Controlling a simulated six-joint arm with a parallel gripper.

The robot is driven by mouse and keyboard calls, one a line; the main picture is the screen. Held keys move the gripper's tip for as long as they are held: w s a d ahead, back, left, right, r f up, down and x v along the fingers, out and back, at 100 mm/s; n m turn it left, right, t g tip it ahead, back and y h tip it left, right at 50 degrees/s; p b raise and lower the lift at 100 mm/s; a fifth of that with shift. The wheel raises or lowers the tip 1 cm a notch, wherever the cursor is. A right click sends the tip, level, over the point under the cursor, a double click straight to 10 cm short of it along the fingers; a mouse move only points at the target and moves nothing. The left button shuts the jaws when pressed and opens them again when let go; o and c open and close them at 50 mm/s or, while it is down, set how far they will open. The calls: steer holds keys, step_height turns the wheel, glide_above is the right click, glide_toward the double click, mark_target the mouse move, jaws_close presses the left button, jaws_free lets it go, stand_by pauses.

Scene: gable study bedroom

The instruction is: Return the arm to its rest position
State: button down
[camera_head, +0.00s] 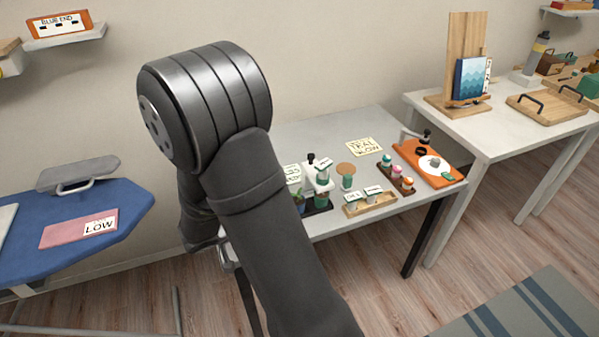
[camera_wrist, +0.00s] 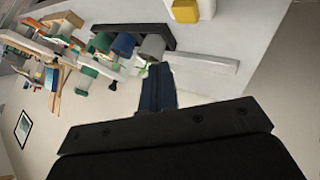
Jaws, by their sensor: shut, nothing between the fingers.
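My arm rises in front of the camera in the head view, its thick dark elbow high before the wall. It hides the left part of the middle table (camera_head: 330,130). My gripper (camera_wrist: 158,75) shows in the wrist view as dark fingers closed together with nothing between them. In the head view, the gripper is mostly hidden behind the arm. The wrist view is tilted strongly, with a pale tabletop and several small objects beyond the fingers. I cannot tell how far the fingertips are from them.
The middle table holds small bottles, a wooden tray (camera_head: 369,203) and an orange board (camera_head: 430,164). A blue ironing board (camera_head: 120,208) stands left, with a pink cloth (camera_head: 70,231). A white table (camera_head: 485,135) stands right. Wall space above the middle table is bare.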

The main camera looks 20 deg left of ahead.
steer(key=shift+f, duration=0.45)
steer(key=shift+r, duration=2.55)
steer(key=shift+f, duration=0.1)
